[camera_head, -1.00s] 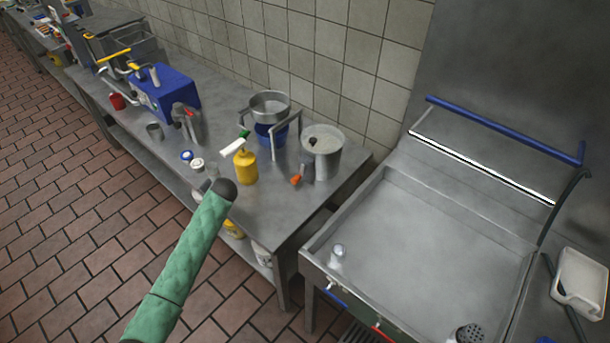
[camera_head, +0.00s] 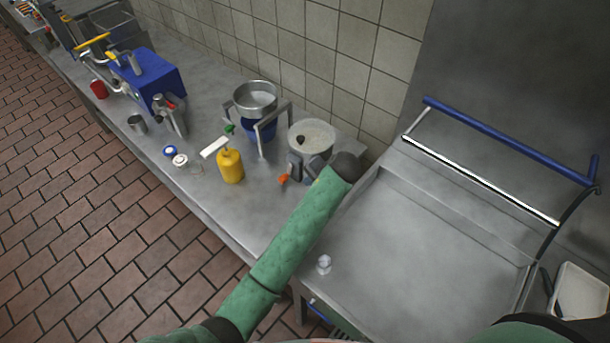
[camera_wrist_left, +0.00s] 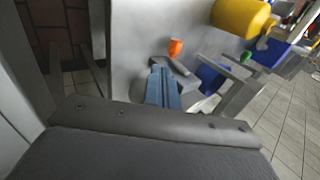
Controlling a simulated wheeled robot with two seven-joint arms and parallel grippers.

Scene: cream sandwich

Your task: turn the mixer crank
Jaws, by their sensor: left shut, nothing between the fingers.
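The mixer is a round metal pot (camera_head: 325,133) of pale cream near the right end of the counter, with a grey crank mount on its front. The crank's orange knob (camera_head: 284,179) points down and left; it also shows in the left wrist view, where the orange knob (camera_wrist_left: 175,47) sits just beyond the fingertips. My left gripper (camera_head: 313,168) is beside the pot, right of the crank, partly hidden by my wrist. In the left wrist view its blue-grey fingers (camera_wrist_left: 160,70) are shut and empty. I cannot tell whether they touch the crank arm. My right gripper is out of view.
A yellow bottle (camera_head: 230,167) and a metal bowl (camera_head: 255,97) on a blue stand are left of the pot. A blue machine (camera_head: 150,80) stands farther left. A steel basin (camera_head: 420,240) is at right, and the tiled wall rises behind.

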